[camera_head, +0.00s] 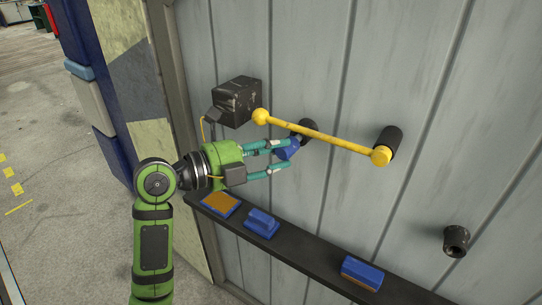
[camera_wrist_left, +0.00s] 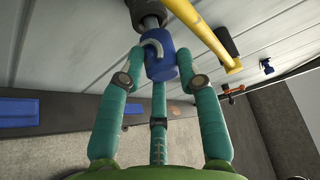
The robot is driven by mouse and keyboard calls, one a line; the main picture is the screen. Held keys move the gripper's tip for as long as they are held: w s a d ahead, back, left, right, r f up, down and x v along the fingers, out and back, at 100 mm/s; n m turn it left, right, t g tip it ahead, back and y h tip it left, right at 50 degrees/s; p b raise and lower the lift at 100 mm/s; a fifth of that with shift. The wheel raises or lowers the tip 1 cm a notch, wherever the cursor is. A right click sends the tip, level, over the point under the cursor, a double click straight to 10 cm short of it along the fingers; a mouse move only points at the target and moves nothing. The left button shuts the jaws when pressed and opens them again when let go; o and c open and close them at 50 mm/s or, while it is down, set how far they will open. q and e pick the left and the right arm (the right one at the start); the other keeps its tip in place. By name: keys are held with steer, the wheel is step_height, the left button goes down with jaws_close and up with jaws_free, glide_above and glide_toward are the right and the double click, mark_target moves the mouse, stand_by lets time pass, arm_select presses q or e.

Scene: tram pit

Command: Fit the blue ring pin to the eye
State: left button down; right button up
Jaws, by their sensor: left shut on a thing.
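My left gripper (camera_head: 284,156) reaches in from the left to the grey wall, its teal fingers closed around the blue ring pin (camera_head: 289,147). In the left wrist view the pin (camera_wrist_left: 161,62) sits between the fingertips, with a pale curved ring part on its near side. The pin's far end is at a dark round fitting (camera_head: 303,127) on the wall, perhaps the eye; this fitting also shows in the wrist view (camera_wrist_left: 147,10). The pin and fitting overlap in view, and I cannot tell how far the pin is in. My right gripper is not in view.
A yellow bar (camera_head: 325,137) crosses just above the gripper, towards a dark cylinder (camera_head: 393,138). A black box (camera_head: 237,98) is at upper left. Below, a dark ledge (camera_head: 303,254) carries several blue items. Another dark fitting (camera_head: 456,239) is at lower right.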

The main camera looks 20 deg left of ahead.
arm_select(q)
steer(key=shift+w+d+b, duration=0.15)
steer(key=shift+w+b, duration=0.05)
steer(key=shift+w, duration=0.3)
steer(key=shift+w+d+b, duration=0.15)
steer(key=shift+w, duration=0.35)
steer(key=shift+w, duration=0.1)
steer(key=c, duration=0.8)
jaws_free()
steer(key=shift+w, duration=0.1)
steer(key=v, duration=1.2)
